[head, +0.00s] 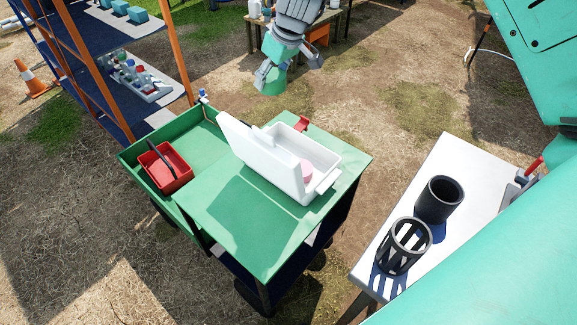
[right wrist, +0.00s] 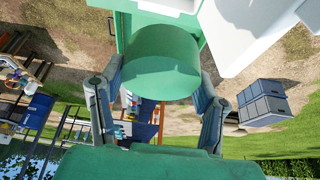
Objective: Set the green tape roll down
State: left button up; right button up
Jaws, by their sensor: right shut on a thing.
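The green tape roll (head: 273,85) is in my right gripper (head: 289,73), at the top middle of the head view. In the right wrist view the roll (right wrist: 160,68) shows as a plain green round body between the two grey fingers of the right gripper (right wrist: 158,88). The gripper is shut on it, and the roll appears held in the air beyond the green cart (head: 250,239). My left gripper is not in view.
An open white cooler (head: 325,155) with something pink inside and a red basket (head: 167,175) stand on the cart. A white table (head: 449,160) at right holds two black cylindrical holders (head: 403,247). Blue shelving (head: 100,50) stands at left. The cart's front top is clear.

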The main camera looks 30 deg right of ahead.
jog(key=f+b, duration=0.5)
jog(key=f, duration=0.3)
jog(key=f+b, duration=0.6)
jog(key=f, duration=0.2)
jog(key=d+f+b, duration=0.1)
jog(key=f+b, duration=0.5)
jog(key=f, duration=0.2)
jog(key=shift+w, duration=0.1)
notch_tip(320, 180, down, 3)
jog(key=shift+a, duration=0.1)
jog(key=o, duration=1.1)
jog(key=shift+r, duration=0.1)
jog(key=p+v, duration=0.1)
jog(key=v, duration=1.1)
